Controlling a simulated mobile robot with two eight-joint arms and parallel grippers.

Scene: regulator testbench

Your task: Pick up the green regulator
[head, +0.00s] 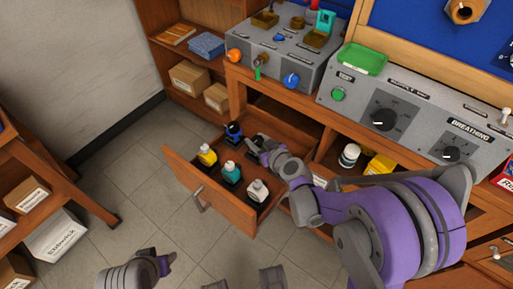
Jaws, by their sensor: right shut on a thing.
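My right gripper (258,150) reaches into the open wooden drawer (183,178) from the right. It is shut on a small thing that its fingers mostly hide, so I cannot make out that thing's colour. Small bottle-shaped pieces stand upright in the drawer: a blue one (234,130) just left of the gripper, a yellow one (207,154), a teal-green one (231,171) and a white one (257,190). The teal-green one is apart from the gripper. My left gripper (165,264) is low at the bottom left, and its fingers do not show clearly.
The grey test panel (340,88) with knobs and a green tray (363,59) stands above the drawer. A grey console (262,45) holds a teal piece (321,27). A shelf with boxes (57,232) is at left. The floor between is clear.

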